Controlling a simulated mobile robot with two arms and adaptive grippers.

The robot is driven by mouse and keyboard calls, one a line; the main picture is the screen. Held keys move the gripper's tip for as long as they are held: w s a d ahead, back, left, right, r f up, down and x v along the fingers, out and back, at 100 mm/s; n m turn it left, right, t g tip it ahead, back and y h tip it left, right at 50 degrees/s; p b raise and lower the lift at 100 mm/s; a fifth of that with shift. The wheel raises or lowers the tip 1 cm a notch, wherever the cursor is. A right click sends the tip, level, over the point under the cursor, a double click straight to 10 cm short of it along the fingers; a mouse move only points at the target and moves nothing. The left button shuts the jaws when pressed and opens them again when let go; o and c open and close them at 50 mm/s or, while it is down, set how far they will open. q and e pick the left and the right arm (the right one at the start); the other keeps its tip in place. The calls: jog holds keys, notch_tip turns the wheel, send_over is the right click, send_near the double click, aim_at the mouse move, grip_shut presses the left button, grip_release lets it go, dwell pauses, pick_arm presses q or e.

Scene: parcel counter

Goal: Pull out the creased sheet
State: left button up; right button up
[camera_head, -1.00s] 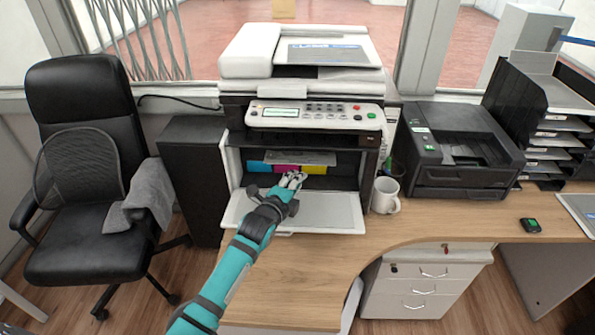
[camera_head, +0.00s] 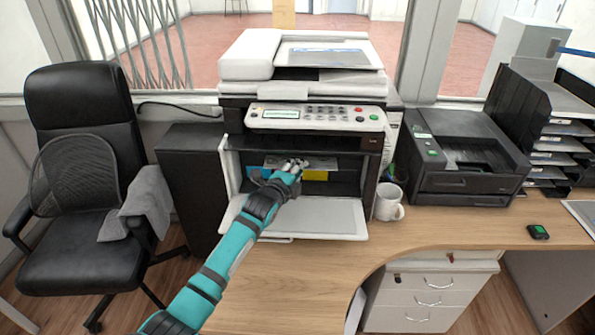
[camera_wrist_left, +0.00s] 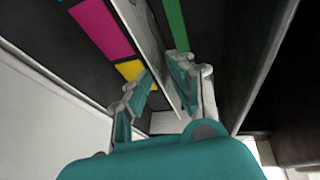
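The creased sheet (camera_head: 322,163) is a grey strip inside the open front of the printer (camera_head: 302,84), above the coloured cartridges. In the left wrist view the sheet (camera_wrist_left: 152,45) runs down edge-on between my fingers. My left gripper (camera_head: 294,164) reaches into the printer opening at the sheet. In the left wrist view its fingers (camera_wrist_left: 161,80) are apart, one on each side of the sheet. I cannot tell whether either finger touches it. My forearm and hand hide some of the cartridges. My right gripper is in neither view.
The lowered front flap (camera_head: 325,218) lies below my wrist. A white mug (camera_head: 389,203) stands close to the printer's right side, with a black label printer (camera_head: 465,160) beyond it. A black box (camera_head: 188,195) stands on the left. The desk front (camera_head: 270,285) is clear.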

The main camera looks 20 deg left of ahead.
pick_arm(q)
grip_shut()
jog(key=s+d+p, duration=0.1)
jog(key=s+p, duration=0.2)
jog(key=s, duration=0.2)
jog(key=s+d+p, duration=0.2)
jog(key=s+p, duration=0.1)
jog(key=s, duration=0.2)
jog(key=s+d+p, duration=0.1)
jog(key=s+p, duration=0.2)
jog(key=s, duration=0.2)
jog(key=shift+d+r+p, duration=0.15)
jog(key=shift+r+p, duration=0.15)
jog(key=shift+p, duration=0.1)
jog(key=shift+s+d, duration=0.2)
jog(key=shift+s, duration=0.45)
jog(key=shift+f, duration=0.1)
